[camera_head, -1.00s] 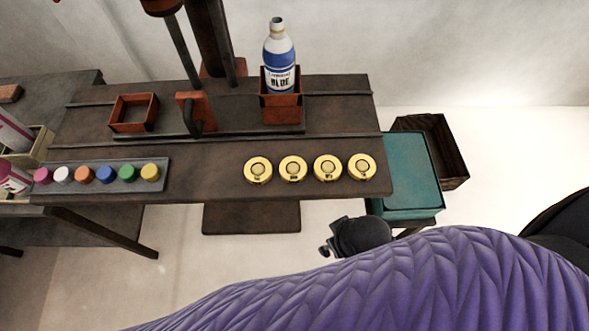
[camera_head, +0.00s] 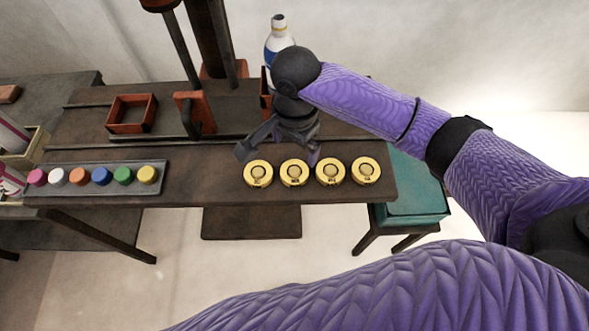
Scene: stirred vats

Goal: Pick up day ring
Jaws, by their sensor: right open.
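Several round gold rings stand in a row along the front edge of the dark table: the leftmost ring (camera_head: 258,173), a second ring (camera_head: 294,172), a third ring (camera_head: 330,172) and the rightmost ring (camera_head: 366,171). Their small labels are too small to read, so I cannot tell which is the day ring. My right gripper (camera_head: 279,156) points down with its fingers spread, just behind and above the two left rings. It is open and holds nothing that I can see. My left gripper is out of view.
A tray of coloured caps (camera_head: 98,177) lies at the table's left front. A blue-and-white bottle (camera_head: 279,38) stands behind my gripper, partly hidden. An empty red-brown holder (camera_head: 132,113) and an upright press stand behind. A teal-topped stool (camera_head: 414,190) is at the right.

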